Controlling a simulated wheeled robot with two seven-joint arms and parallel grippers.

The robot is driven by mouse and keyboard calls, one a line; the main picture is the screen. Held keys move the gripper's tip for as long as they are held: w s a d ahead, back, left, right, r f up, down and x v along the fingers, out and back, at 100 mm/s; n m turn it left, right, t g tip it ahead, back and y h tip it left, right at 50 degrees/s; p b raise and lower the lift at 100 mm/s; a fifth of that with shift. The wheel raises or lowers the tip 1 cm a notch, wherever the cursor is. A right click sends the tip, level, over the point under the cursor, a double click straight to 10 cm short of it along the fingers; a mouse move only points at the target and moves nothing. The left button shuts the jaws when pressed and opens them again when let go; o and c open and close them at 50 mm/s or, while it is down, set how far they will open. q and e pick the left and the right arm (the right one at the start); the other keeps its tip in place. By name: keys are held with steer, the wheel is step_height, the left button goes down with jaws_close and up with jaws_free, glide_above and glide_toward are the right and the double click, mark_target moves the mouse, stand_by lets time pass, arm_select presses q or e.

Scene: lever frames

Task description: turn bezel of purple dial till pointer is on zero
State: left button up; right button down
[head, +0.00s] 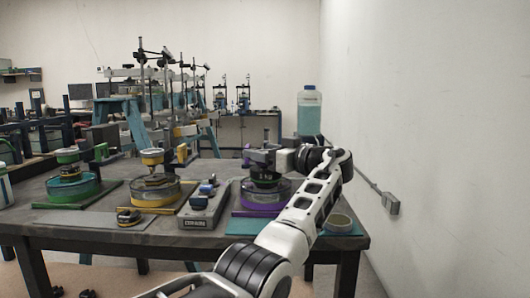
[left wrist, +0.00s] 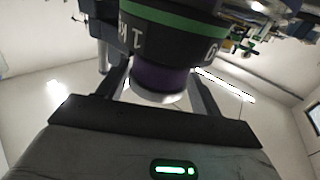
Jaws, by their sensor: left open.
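The apparatus with the purple base ring (head: 262,197) stands at the right end of the table in the head view. My left gripper (head: 262,158) is at its top, and my white arm covers part of its right side. In the left wrist view a purple round part (left wrist: 160,78) lies between the two spread fingers of my left gripper (left wrist: 160,92). Beyond it is a black band with white marks (left wrist: 140,40) and a green stripe. Contact with the fingers cannot be told. The dial's pointer and face are hidden. My right gripper is not in view.
On the table (head: 100,222) stand a yellow-ringed apparatus (head: 152,192), a green-ringed one (head: 72,188) and a grey block with a dark blue top (head: 200,208). A bottle (head: 309,115) stands behind, near the wall.

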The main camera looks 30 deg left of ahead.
arm_select(q)
steer(key=shift+w+t, duration=0.15)
steer(key=shift+t, duration=0.35)
